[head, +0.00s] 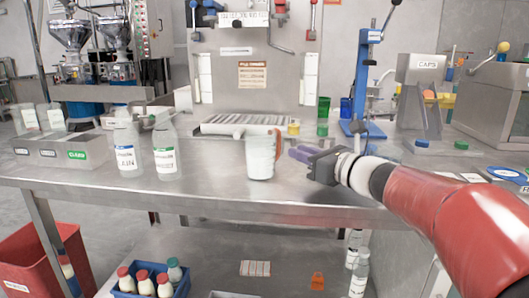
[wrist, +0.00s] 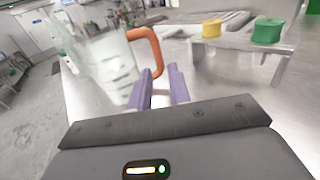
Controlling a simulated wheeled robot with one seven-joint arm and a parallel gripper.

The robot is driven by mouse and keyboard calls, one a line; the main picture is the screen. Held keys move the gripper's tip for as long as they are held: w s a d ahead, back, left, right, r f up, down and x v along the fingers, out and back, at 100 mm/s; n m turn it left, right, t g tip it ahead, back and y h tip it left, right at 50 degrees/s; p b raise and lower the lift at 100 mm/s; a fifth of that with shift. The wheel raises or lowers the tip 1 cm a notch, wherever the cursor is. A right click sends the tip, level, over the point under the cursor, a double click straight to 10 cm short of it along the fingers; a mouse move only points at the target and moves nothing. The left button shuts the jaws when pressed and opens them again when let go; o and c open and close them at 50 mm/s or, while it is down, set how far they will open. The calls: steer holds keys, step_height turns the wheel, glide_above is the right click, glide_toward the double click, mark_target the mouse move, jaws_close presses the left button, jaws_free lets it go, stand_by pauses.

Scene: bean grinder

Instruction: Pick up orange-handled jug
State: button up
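The orange-handled jug (head: 260,158) stands upright on the steel table near its front edge. It is clear with a whitish look, and its orange handle (head: 278,143) is on the right side. In the wrist view the jug (wrist: 105,68) is at the upper left, with its handle (wrist: 150,50) just ahead of the fingertips. My gripper (head: 296,151) is to the right of the jug, its purple fingers pointing left at the handle. In the wrist view my gripper (wrist: 160,82) has its fingers apart with nothing between them. The handle looks close to the fingers but not gripped.
Two labelled bottles (head: 126,150) stand left of the jug. A blue press stand (head: 360,75) and a caps bin (head: 424,70) are at the back right. A roller rack (head: 243,124) is behind the jug. Yellow (wrist: 211,28) and green (wrist: 267,30) cups show in the wrist view.

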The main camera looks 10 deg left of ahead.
mark_target(280, 145)
steer(key=x, duration=0.7)
steer(key=shift+w+a+p, duration=0.15)
steer(key=shift+a+p, duration=0.25)
jaws_close()
